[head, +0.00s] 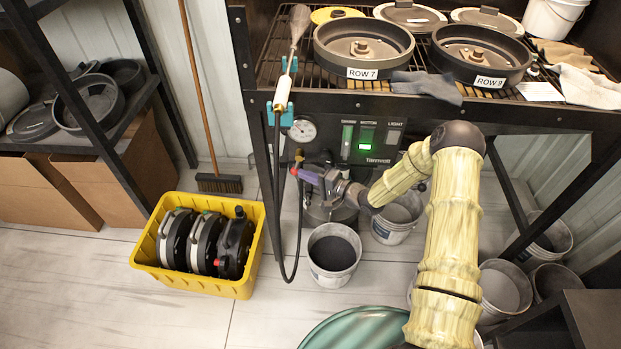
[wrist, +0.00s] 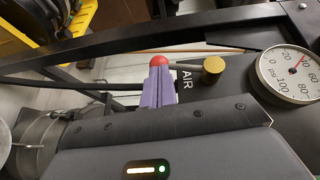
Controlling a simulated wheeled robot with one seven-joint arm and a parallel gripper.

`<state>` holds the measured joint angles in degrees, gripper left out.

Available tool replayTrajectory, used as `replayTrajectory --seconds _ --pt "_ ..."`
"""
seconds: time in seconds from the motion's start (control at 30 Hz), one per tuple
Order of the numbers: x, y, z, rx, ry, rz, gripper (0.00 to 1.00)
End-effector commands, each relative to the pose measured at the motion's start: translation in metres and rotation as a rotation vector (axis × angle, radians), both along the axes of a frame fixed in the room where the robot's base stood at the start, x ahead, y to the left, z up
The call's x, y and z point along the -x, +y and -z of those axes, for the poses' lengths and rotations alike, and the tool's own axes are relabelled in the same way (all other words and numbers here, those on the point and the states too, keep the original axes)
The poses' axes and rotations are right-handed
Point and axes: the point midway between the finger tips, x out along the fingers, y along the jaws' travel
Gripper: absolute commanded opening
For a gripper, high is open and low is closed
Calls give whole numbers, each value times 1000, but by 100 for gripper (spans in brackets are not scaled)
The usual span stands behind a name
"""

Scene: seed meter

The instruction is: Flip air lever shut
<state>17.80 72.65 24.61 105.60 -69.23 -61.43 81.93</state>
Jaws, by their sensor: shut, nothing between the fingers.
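The air lever shows as a red rounded tip (wrist: 159,61) just beyond my fingertips in the wrist view; it also shows as a small red spot (head: 294,171) below the gauge in the head view. The rest of the lever is hidden behind my fingers. A brass knob-like fitting (wrist: 213,65) sits to its right, beside the AIR label (wrist: 187,80). My gripper (wrist: 158,70) has purple fingers, shut and empty, pointing at the red tip. It reaches in from the right in the head view (head: 303,174). I cannot tell whether the fingers touch the lever.
A pressure gauge (wrist: 290,76) is right of the fitting. A control panel (head: 367,142) with a lit green switch is under the rack shelf. A dark hose (head: 277,215) hangs left of my gripper. A grey-filled bucket (head: 334,255) and a yellow crate (head: 195,283) stand below.

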Motion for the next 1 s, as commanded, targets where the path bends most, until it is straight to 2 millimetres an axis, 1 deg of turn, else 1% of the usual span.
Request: replayTrajectory --seconds 0.03,0.3,0.73,1.0 --pt "0 2 8 -43 0 2 0" --pt "-1 19 14 -292 -9 0 0" --pt "-1 46 10 -701 -23 -1 0" --pt "-2 61 1 -959 -33 -1 0"
